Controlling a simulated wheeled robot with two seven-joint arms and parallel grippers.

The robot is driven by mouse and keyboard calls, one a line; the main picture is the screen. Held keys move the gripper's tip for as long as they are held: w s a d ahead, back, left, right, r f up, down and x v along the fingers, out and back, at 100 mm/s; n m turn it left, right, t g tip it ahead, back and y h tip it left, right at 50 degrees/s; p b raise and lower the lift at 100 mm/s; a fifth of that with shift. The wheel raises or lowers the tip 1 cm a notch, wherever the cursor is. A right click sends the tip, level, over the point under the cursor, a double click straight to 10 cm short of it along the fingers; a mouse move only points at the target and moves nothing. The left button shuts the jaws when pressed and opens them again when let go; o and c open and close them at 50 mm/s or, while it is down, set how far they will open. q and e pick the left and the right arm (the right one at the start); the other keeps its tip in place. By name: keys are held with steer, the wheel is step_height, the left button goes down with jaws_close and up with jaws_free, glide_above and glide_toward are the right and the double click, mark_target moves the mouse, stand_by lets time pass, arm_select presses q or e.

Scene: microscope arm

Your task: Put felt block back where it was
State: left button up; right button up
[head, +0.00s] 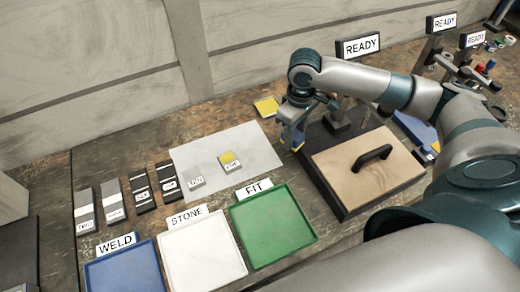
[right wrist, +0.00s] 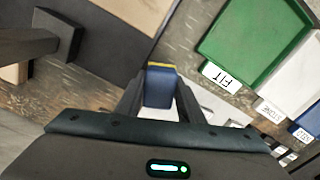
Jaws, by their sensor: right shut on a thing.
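My right gripper (head: 294,140) is shut on a blue block with a yellow edge. The blue block (right wrist: 159,88) sits between the two fingers in the right wrist view. In the head view the gripper holds it over the table, between the white sheet (head: 262,148) and the dark box with a wooden top. I see no label on the held block, so I cannot confirm it is the felt block. A small yellow-topped block (head: 229,160) with a label and a grey labelled block (head: 196,184) rest on the sheet. My left gripper is not in view.
Blue (head: 125,272), white (head: 203,258) and green (head: 271,228) trays line the front. A yellow square (head: 266,106) lies behind the sheet. The wooden-topped box (head: 340,165) with a black handle stands at right, near READY signs (head: 361,47).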

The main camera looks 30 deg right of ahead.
steer(key=p, duration=0.3)
glide_above(260, 156)
step_height(260, 156, down, 6)
steer(key=shift+f, duration=0.1)
steer(key=shift+f, duration=0.1)
step_height(260, 156, down, 3)
steer(key=shift+r+p, duration=0.2)
steer(key=shift+p, duration=0.7)
steer(key=shift+f, duration=0.6)
steer(key=shift+f, duration=0.1)
steer(key=o, duration=1)
